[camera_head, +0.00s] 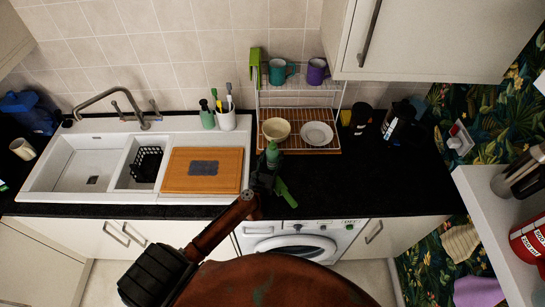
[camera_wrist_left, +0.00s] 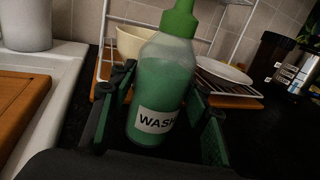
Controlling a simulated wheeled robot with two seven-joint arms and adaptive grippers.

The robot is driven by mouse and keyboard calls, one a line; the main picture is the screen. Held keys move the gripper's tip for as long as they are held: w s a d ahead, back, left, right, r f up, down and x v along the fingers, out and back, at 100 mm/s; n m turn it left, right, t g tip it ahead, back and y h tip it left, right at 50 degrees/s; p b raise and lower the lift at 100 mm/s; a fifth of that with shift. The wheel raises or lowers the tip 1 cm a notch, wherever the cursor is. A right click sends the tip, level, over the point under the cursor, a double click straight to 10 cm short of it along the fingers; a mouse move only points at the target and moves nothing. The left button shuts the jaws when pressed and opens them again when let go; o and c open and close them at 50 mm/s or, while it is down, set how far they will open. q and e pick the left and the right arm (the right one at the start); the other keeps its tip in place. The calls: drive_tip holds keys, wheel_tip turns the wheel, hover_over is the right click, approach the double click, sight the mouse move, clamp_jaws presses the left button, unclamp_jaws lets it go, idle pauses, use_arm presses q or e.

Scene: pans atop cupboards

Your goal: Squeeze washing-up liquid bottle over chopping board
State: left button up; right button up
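The washing-up liquid bottle (camera_head: 272,155), green with a green nozzle, stands upright on the black worktop in front of the dish rack. In the left wrist view the bottle (camera_wrist_left: 160,85) shows a white label reading "WASH". My left gripper (camera_head: 268,183) is at the bottle, with its fingers (camera_wrist_left: 165,105) spread on either side of it. They look open, with a gap on the right side; the bottle's far side is hidden. The wooden chopping board (camera_head: 179,184), with a grey patch in its middle, lies on the sink's right side, left of the bottle. My right gripper is not in view.
The dish rack (camera_head: 290,146) behind the bottle holds a bowl (camera_head: 276,129), a plate (camera_head: 317,134) and mugs. A brush pot (camera_head: 227,121) stands behind the board. Dark jars (camera_head: 361,115) stand right of the rack. The worktop to the right is clear.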

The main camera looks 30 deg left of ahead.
sight(270, 155)
use_arm(q)
drive_tip(key=c, duration=0.9)
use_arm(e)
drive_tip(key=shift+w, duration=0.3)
use_arm(q)
drive_tip(key=shift+r, duration=0.1)
drive_tip(key=shift+r, duration=0.55)
wheel_tip(270, 155, up, 2)
drive_tip(key=shift+s+r+p, duration=0.1)
drive_tip(key=shift+r+p, duration=0.15)
drive_tip(key=shift+p, duration=0.35)
drive_tip(key=s+r, duration=0.1)
drive_tip(key=r, duration=0.1)
drive_tip(key=s+r+p, duration=0.1)
drive_tip(key=s, duration=0.1)
drive_tip(key=s+d+r, duration=0.1)
drive_tip(key=r, duration=0.1)
drive_tip(key=shift+s+r, duration=0.35)
drive_tip(key=shift+s, duration=0.05)
drive_tip(key=s+r, duration=0.1)
drive_tip(key=s, duration=0.2)
drive_tip(key=s+d+r, duration=0.1)
drive_tip(key=s, duration=0.1)
drive_tip(key=s+r, duration=0.1)
drive_tip(key=s, duration=0.2)
drive_tip(key=shift+s+d+r, duration=0.3)
drive_tip(key=shift+s+d, duration=0.05)
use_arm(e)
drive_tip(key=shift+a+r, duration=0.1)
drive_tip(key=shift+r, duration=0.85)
